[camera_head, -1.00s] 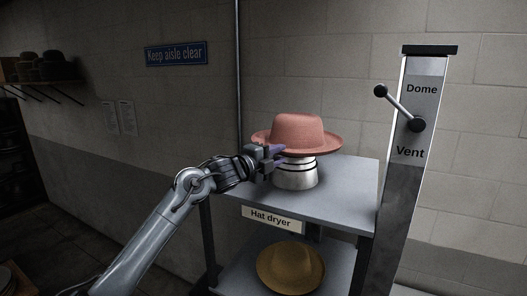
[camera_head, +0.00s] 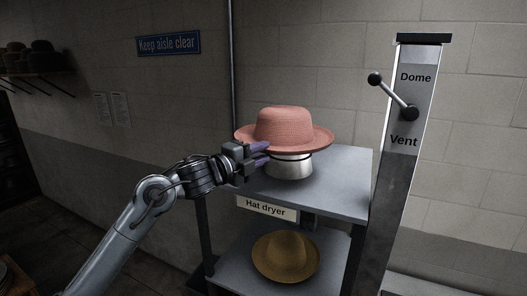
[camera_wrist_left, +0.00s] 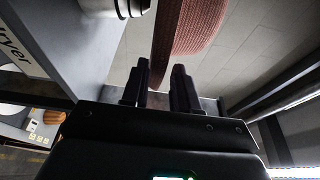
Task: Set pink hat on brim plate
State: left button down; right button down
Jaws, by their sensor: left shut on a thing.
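The pink hat (camera_head: 283,125) sits over a pale banded stand (camera_head: 291,167) on the top shelf of the hat dryer. My left gripper (camera_head: 265,154) is at the hat's near left edge, shut on its brim. In the left wrist view the woven pink brim (camera_wrist_left: 197,30) runs down edge-on to between the two dark fingertips (camera_wrist_left: 162,75). Part of the stand shows at the top left of that view. Whether the hat still rests on the stand, I cannot tell. I cannot make out a brim plate. My right gripper is not in view.
The dryer shelf (camera_head: 340,187) has bare room right of the stand. A tan hat (camera_head: 286,256) lies on the lower shelf. A tall post with a lever (camera_head: 393,97), labelled Dome and Vent, stands to the right. Dark hats (camera_head: 42,55) sit on a wall rack at far left.

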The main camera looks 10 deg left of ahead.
pick_arm(q)
jog(key=shift+s+a+f+b, duration=0.1)
jog(key=shift+s+a+b, duration=0.1)
jog(key=shift+s+b, duration=0.45)
jog(key=shift+s+a+b, duration=0.15)
jog(key=shift+s+b, duration=0.05)
jog(key=shift+s, duration=0.85)
jog(key=s+a+b, duration=0.2)
jog(key=s+b, duration=0.2)
jog(key=s, duration=0.8)
jog(key=shift+s+a, duration=0.25)
jog(key=shift+s, duration=0.2)
